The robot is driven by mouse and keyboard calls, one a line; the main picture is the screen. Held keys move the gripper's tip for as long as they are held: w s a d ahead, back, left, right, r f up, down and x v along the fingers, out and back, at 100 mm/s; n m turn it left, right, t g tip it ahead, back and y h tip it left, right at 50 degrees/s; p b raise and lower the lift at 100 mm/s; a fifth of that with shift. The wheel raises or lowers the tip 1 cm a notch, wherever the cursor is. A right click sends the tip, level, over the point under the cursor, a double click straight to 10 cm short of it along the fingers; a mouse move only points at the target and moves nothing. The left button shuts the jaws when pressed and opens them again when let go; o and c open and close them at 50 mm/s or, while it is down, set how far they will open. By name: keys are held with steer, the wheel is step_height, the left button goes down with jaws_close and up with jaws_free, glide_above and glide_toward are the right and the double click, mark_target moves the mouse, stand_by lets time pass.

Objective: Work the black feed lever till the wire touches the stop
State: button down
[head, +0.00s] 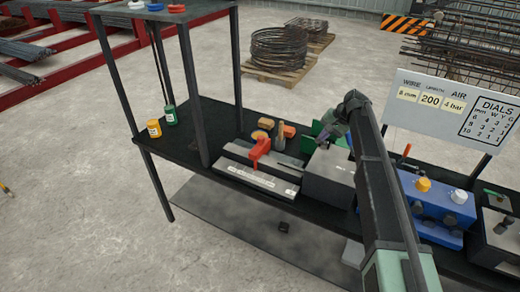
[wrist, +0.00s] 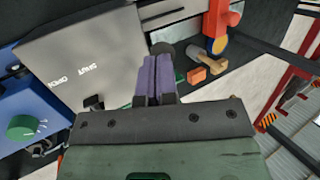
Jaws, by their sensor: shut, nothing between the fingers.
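My gripper (wrist: 156,66) shows in the wrist view with its purple fingers shut and nothing between them. A dark round knob (wrist: 163,48), which looks like the end of the black feed lever, is right at the fingertips; I cannot tell if they touch. In the head view my gripper (head: 338,128) is over the back of the grey box (head: 330,177). That box also shows in the wrist view (wrist: 85,60), marked OPEN and SHUT. A red stop (head: 260,150) stands on the scaled rail (head: 258,179) to the left of the box. I cannot make out the wire.
A blue unit (head: 435,205) with yellow and white knobs stands right of the box. Orange blocks (head: 289,130) and a wooden-handled tool (wrist: 207,58) lie behind the rail. Yellow (head: 154,128) and green (head: 170,115) cans stand at the left. A sign (head: 455,105) rises behind.

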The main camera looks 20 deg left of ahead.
steer(key=shift+s+f+b, duration=0.4)
steer(key=shift+f+b, duration=0.15)
steer(key=shift+s+a+f+b, duration=0.1)
steer(key=shift+s+f+b, duration=0.3)
steer(key=shift+f+b, duration=0.15)
steer(key=shift+s+f+b, duration=0.35)
steer(key=shift+f+b, duration=0.25)
steer(key=shift+b, duration=0.05)
steer(key=shift+s+a+f+b, duration=0.1)
steer(key=shift+s+f+b, duration=0.2)
steer(key=shift+f+b, duration=0.35)
